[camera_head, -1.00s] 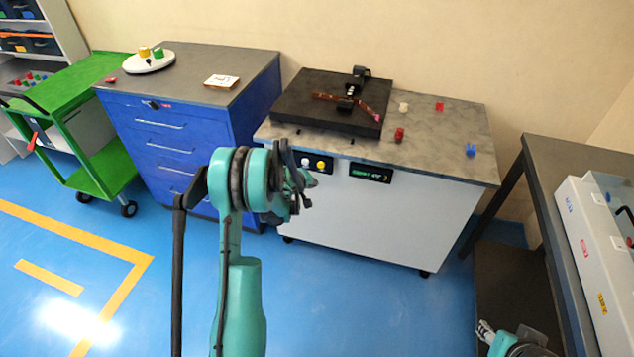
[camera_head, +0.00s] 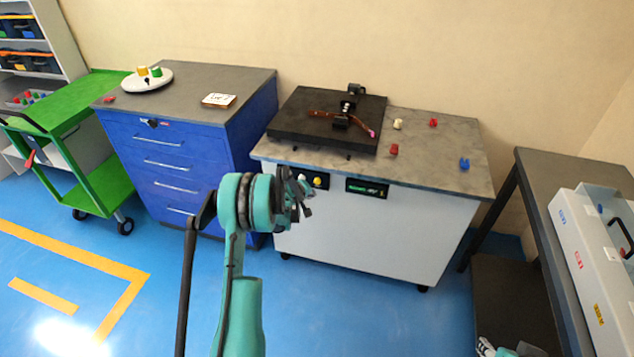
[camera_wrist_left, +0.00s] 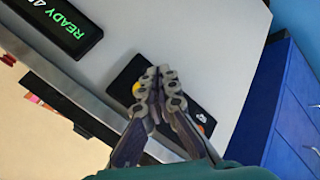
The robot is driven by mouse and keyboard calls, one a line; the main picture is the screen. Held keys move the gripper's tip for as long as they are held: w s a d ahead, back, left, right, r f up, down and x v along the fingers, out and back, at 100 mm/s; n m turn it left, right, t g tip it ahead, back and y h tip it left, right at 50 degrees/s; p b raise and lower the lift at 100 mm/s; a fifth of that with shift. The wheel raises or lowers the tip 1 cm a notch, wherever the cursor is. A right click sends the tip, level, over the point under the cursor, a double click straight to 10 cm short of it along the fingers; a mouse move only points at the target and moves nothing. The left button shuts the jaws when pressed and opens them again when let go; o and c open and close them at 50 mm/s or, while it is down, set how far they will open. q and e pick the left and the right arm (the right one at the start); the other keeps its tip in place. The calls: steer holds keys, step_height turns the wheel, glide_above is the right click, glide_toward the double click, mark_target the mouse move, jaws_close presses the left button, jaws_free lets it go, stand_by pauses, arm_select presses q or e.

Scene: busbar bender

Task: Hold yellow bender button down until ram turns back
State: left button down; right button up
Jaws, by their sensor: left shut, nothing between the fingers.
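The yellow button (camera_head: 317,181) is on the front panel of the bender cabinet (camera_head: 370,225), and it also shows in the left wrist view (camera_wrist_left: 137,89), partly behind a finger. My left gripper (camera_head: 303,195) is shut and empty, in front of the panel. In the wrist view its fingertips (camera_wrist_left: 160,78) overlap the black button plate beside the button; I cannot tell whether they touch it. The bender (camera_head: 290,124) sits on the cabinet top with a bent copper busbar (camera_head: 325,114) at its ram. Part of my right gripper (camera_head: 485,347) shows at the bottom edge, its jaws unclear.
A green-lettered display (camera_head: 367,188) reading READY is right of the button. Small red, white and blue pieces lie on the cabinet top (camera_head: 430,155). A blue drawer cabinet (camera_head: 165,165) stands left, a dark table (camera_head: 560,165) right. Floor in front is clear.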

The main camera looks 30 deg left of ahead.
mark_target(317, 181)
arm_select(q)
steer(key=shift+w+a, duration=0.2)
steer(key=shift+w, duration=0.7)
steer(key=shift+w+a, duration=0.2)
steer(key=shift+w, duration=0.7)
steer(key=shift+w, duration=0.15)
steer(key=shift+w+a+b, duration=0.1)
steer(key=shift+w+b, duration=0.2)
steer(key=shift+b, duration=0.05)
steer(key=shift+w+a, duration=0.1)
steer(key=shift+w, duration=0.3)
stand_by(0.6)
stand_by(1.9)
steer(key=shift+s+d, duration=0.2)
steer(key=shift+s, duration=0.65)
